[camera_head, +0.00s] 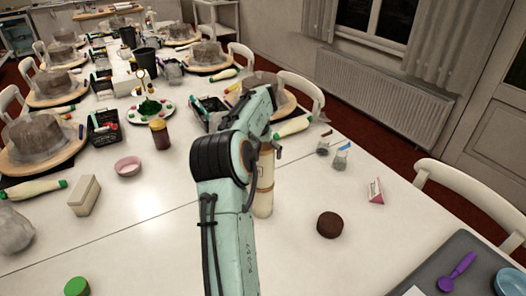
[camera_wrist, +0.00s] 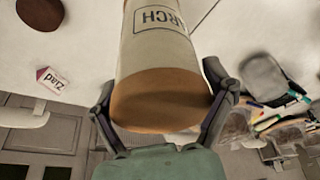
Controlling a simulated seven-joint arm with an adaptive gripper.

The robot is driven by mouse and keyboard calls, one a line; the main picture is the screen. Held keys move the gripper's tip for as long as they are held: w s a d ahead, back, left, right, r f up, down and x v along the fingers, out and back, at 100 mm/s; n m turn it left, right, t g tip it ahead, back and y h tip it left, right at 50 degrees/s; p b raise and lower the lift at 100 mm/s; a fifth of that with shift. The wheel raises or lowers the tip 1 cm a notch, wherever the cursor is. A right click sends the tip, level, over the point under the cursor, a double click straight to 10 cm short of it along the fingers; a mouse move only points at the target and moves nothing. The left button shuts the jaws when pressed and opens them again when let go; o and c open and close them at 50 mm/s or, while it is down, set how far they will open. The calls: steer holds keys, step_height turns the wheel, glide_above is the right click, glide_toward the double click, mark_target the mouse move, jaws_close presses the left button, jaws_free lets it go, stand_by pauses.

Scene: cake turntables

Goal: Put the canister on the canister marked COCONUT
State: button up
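A cream canister with brown ends (camera_wrist: 165,55) fills the middle of the wrist view. Part of its boxed label shows, ending in "ARCH". My gripper (camera_wrist: 162,105) has one finger on each side of its near brown end and appears shut on it. In the head view a tall cream column (camera_head: 264,171) with brown bands stands partly behind my arm. Its lower part (camera_head: 263,204) below a brown band looks like a second canister under the first; I cannot tell whether they touch. No COCONUT label is readable. My fingers are mostly hidden by the arm there.
A dark brown round thing (camera_head: 330,225) and a pink-and-white name card (camera_head: 375,191) lie to the right. A grey tray (camera_head: 435,262) with a purple utensil is at lower right. The table's front middle is clear.

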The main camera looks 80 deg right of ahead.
stand_by(0.3)
steer(key=v, duration=1.2)
steer(key=shift+r, duration=0.15)
steer(key=w+a+n+t+y, duration=0.1)
steer(key=w+a+n, duration=0.45)
steer(key=a, duration=0.75)
steer(key=w+a+n+t+y, duration=0.1)
steer(key=w+a+n+y, duration=0.15)
steer(key=w+a, duration=0.75)
steer(key=s+a+f+n, duration=0.3)
steer(key=s+a, duration=0.2)
steer(key=a, duration=0.4)
steer(key=s+a+f+n+g, duration=0.1)
steer(key=s+a+f+n, duration=0.2)
steer(key=a, duration=0.6)
steer(key=s+a+f+n+g, duration=0.1)
steer(key=s+a+f+n, duration=0.2)
steer(key=a, duration=0.6)
steer(key=shift+s+n+y, duration=0.35)
steer(key=shift+s+n, duration=0.75)
steer(key=shift+s, duration=0.8)
